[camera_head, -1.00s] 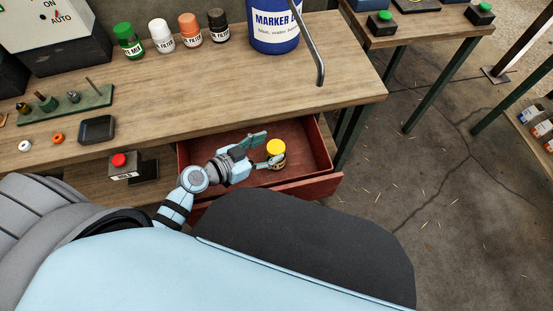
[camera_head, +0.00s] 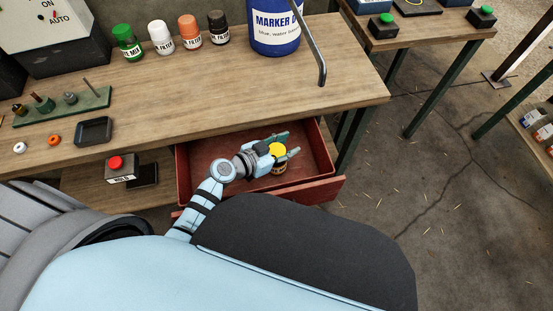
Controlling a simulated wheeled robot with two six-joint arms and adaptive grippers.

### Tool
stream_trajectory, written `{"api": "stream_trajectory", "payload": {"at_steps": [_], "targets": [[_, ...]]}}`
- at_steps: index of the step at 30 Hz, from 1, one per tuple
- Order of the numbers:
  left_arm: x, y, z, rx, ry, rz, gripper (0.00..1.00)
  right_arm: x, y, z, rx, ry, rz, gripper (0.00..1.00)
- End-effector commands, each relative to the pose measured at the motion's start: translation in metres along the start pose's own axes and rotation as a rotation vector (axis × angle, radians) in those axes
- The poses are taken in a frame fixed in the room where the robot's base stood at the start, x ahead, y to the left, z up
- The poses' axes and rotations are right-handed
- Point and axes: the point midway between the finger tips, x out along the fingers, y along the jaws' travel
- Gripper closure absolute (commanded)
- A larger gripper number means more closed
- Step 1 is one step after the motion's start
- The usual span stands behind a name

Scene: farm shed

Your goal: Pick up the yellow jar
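The yellow jar (camera_head: 278,150) has a yellow lid and a dark-banded body. It stands upright in the open red drawer (camera_head: 196,158) under the workbench. My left gripper (camera_head: 284,146) reaches into the drawer from the left. Its fingers are apart, one on the far side of the jar and one on the near right side, so the jar sits between them. I cannot tell whether either finger touches the jar. Part of the jar's body is hidden by the gripper. My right gripper is not in view.
The wooden bench top (camera_head: 240,85) lies above the drawer. On it stand several small jars, such as the green-capped one (camera_head: 127,42), a blue marker bucket (camera_head: 274,30) and a black tray (camera_head: 94,131). A red-button box (camera_head: 121,168) sits left of the drawer.

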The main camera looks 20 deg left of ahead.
Motion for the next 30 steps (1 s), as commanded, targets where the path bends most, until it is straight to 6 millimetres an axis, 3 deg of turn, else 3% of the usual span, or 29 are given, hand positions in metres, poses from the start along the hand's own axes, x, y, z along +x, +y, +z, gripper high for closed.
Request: {"api": "stream_trajectory", "payload": {"at_steps": [1, 4, 5, 25, 30], "targets": [[-0.0001, 0.0001, 0.0004, 0.0, -0.001, 0.0, 0.83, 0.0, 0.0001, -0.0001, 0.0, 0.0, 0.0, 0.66], [-0.0002, 0.0001, 0.0006, -0.001, -0.001, 0.0, 0.99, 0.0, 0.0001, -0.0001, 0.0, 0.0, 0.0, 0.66], [-0.0002, 0.0002, 0.0007, -0.001, -0.001, 0.0, 1.0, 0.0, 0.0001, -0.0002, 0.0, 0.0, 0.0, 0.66], [-0.0007, 0.0007, 0.0028, -0.002, -0.005, 0.002, 1.0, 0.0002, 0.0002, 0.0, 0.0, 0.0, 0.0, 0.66], [-0.0037, 0.0006, -0.0051, -0.001, -0.004, 0.002, 1.0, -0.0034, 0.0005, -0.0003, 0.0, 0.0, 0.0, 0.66]]}}
